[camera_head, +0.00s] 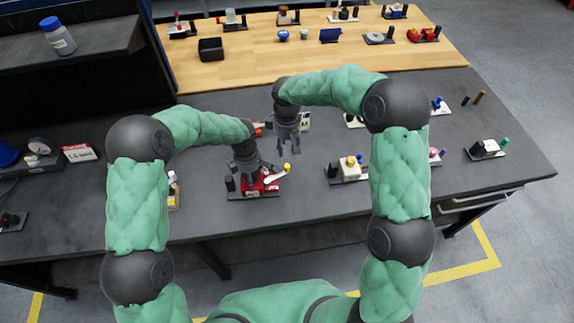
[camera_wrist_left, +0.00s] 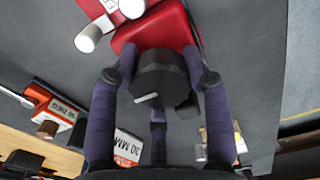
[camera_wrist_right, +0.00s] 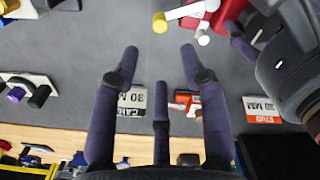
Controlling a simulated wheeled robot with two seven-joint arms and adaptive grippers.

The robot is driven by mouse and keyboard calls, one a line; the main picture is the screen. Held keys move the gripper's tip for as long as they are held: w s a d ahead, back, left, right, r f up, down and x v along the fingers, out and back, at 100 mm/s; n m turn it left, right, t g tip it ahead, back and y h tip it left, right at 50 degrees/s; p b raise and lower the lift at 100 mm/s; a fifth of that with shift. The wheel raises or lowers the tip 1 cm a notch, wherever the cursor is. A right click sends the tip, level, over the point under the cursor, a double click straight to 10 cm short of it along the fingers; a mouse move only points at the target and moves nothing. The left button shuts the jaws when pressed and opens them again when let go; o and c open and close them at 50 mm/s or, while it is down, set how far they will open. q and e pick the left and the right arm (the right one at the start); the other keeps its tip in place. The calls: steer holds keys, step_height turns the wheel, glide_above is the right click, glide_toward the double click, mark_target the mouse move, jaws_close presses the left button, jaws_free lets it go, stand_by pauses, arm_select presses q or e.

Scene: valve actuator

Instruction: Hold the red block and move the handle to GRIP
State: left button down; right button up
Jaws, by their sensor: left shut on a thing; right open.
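The red block (camera_head: 262,188) sits on a dark base plate near the front of the grey bench. In the left wrist view the red block (camera_wrist_left: 160,28) shows beyond a black round part (camera_wrist_left: 160,75) between the fingers. The white handle (camera_head: 275,178) with a yellow end (camera_head: 287,167) sticks out to the right. The yellow end (camera_wrist_right: 160,22) also shows in the right wrist view. My right gripper (camera_head: 289,146) is open and empty, behind and apart from the handle. No GRIP marking is readable.
A white block fixture (camera_head: 349,170) stands to the right, and a small bottle-like item (camera_head: 172,180) to the left. Labelled fixtures stand behind. A wooden board (camera_head: 260,50) with several parts lies at the back. Bare bench (camera_head: 310,190) is clear right of the handle.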

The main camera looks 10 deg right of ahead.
mark_target(287, 165)
step_height(287, 165, down, 12)
steer(key=shift+r, duration=0.15)
stand_by(0.3)
jaws_close()
